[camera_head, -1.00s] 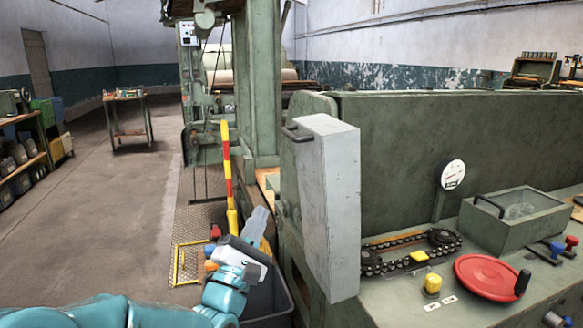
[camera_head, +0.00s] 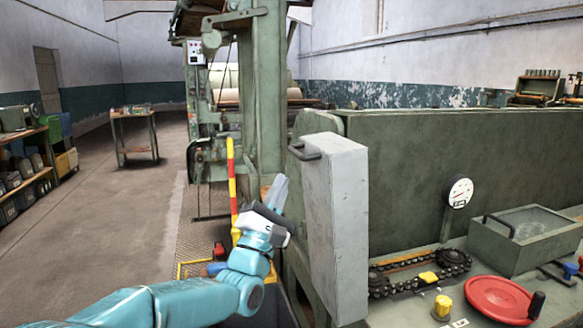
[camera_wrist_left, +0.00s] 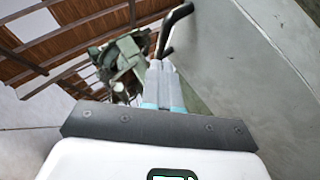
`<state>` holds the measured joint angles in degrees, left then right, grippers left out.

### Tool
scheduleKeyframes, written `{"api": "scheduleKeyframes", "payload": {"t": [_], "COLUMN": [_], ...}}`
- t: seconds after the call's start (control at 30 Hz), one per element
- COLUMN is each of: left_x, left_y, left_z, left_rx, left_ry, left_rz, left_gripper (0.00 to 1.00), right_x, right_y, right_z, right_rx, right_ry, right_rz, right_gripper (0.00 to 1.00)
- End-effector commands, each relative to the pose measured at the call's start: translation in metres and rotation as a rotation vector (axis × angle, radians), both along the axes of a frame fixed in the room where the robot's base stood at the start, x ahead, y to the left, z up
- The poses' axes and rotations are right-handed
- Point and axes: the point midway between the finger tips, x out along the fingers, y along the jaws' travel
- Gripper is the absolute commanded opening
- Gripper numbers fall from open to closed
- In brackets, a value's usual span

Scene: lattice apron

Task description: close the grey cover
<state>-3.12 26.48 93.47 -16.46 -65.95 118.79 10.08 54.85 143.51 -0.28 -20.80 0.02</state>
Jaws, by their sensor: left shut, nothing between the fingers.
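The grey cover (camera_head: 337,225) stands open and upright on the near left end of the green machine, above the chain. Its dark bar handle (camera_head: 303,151) is at the top of its left side. My left gripper (camera_head: 279,190) is shut and empty. It is left of the cover and below the handle, apart from the handle. In the left wrist view the shut fingers (camera_wrist_left: 163,85) point up toward the handle (camera_wrist_left: 176,25), with the cover's grey face (camera_wrist_left: 245,60) on the right. My right gripper is not in view.
A chain on two sprockets (camera_head: 420,273) lies right of the cover. A red handwheel (camera_head: 498,298), a gauge (camera_head: 459,192) and a grey lidded box (camera_head: 525,239) are further right. A red-and-yellow bar (camera_head: 232,185) stands left of my gripper. Open floor lies at the left.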

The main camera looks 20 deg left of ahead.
Motion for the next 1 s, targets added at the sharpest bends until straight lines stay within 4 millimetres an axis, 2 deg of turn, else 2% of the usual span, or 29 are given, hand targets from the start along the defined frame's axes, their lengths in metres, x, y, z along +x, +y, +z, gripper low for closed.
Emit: {"api": "scheduleKeyframes", "payload": {"t": [0.03, 0.23, 0.77, 1.0], "left_x": [0.002, 0.007, 0.009, 0.014], "left_y": [-0.007, -0.021, -0.024, -0.033], "left_z": [0.010, 0.026, 0.030, 0.040], "left_rx": [0.001, -0.001, 0.003, 0.038], "left_ry": [-0.002, -0.001, 0.003, 0.025], "left_rz": [-0.004, -0.003, -0.001, -0.002], "left_gripper": [0.00, 0.00, 0.00, 0.00], "right_x": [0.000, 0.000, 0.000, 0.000], "right_y": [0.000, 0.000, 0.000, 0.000], "right_z": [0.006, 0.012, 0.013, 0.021], "right_rx": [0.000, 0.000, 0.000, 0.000], "right_ry": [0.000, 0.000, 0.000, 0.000], "right_rz": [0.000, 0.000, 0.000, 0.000], "right_gripper": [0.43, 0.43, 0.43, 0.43]}}
